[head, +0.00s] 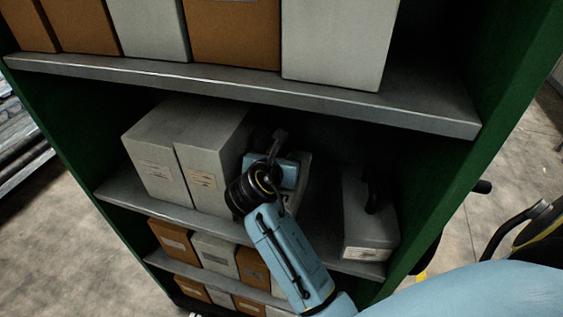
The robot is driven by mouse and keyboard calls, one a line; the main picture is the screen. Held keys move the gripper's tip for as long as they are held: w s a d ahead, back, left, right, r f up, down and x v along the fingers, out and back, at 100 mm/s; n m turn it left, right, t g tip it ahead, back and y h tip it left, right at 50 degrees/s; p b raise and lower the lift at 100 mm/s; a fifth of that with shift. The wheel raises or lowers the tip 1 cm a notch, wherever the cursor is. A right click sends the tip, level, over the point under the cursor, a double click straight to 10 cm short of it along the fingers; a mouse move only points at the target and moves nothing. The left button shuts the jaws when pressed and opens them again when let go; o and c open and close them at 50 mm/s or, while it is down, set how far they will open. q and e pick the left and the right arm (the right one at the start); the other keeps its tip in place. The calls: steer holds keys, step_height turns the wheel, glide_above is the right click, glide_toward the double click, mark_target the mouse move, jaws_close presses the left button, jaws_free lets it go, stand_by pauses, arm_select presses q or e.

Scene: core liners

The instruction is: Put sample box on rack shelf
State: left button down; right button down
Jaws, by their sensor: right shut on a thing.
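My right gripper (278,140) reaches into the middle shelf of the rack (110,183), and my own wrist hides much of it. It is shut on a grey sample box (304,175), of which only a pale strip shows beside the wrist. The box is inside the shelf opening, right of two upright grey boxes (158,155). I cannot tell whether it rests on the shelf board. My left gripper is not in view.
Another grey box (370,228) lies at the right of the middle shelf, with a dark shape over it. Grey and brown boxes (233,30) fill the upper shelf, and more boxes stand below (213,252). Green side panels (470,125) bound the rack.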

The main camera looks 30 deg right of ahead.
steer(key=shift+r, duration=0.1)
steer(key=c, duration=1.3)
jaws_free()
steer(key=shift+o, duration=0.2)
steer(key=shift+s+a, duration=0.15)
steer(key=v, duration=1.1)
steer(key=shift+s+a+r+p, duration=0.2)
steer(key=shift+p, duration=0.1)
steer(key=shift+f, duration=0.1)
